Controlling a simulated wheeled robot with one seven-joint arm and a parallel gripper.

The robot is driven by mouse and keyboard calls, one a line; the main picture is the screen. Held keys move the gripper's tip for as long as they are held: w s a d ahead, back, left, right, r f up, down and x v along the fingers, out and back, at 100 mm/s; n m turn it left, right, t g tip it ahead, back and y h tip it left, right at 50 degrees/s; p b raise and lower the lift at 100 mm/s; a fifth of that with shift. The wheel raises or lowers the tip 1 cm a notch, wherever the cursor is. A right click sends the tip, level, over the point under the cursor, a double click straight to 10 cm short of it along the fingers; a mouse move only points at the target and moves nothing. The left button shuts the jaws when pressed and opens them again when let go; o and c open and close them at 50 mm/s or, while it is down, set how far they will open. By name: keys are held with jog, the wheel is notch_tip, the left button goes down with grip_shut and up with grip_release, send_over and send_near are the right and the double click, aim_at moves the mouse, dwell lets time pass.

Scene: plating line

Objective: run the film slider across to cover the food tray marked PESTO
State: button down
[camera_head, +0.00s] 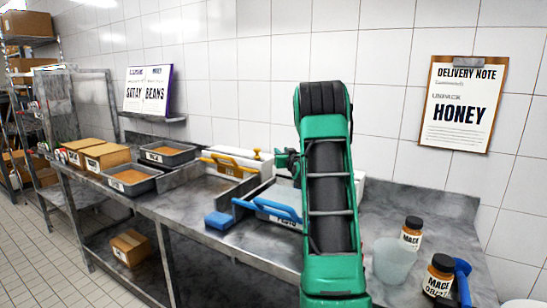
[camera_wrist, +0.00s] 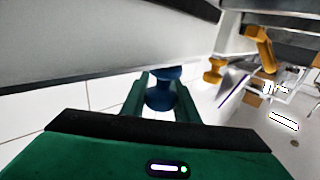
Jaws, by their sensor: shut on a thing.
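The tray marked PESTO (camera_head: 278,220) sits on the metal counter, partly hidden behind my arm. A blue slider bar (camera_head: 266,208) lies along its front side, and a blue block (camera_head: 218,220) stands at the left end. In the wrist view, my gripper (camera_wrist: 160,98) is shut on a round blue knob (camera_wrist: 160,93), with a green finger on each side. In the head view, my gripper (camera_head: 288,160) shows only in part, at the back of the PESTO station, left of my arm. How much of the tray the film covers cannot be told.
A yellow slider station (camera_head: 235,164) stands just left. Grey food trays (camera_head: 132,180) and cardboard boxes (camera_head: 107,156) fill the counter farther left. Right of my arm are a clear cup (camera_head: 388,262), jars (camera_head: 411,233) and a blue scoop (camera_head: 463,282).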

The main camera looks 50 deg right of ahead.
jog(key=shift+w+a+f, duration=0.1)
jog(key=shift+w+a, duration=0.05)
jog(key=shift+w, duration=0.3)
jog(key=c, duration=1.4)
grip_release()
jog(key=shift+s, duration=0.15)
jog(key=shift+s+a, duration=0.15)
jog(key=shift+s, duration=0.15)
jog(key=v, duration=0.9)
jog(key=shift+s+a, duration=0.3)
jog(key=shift+a, duration=0.05)
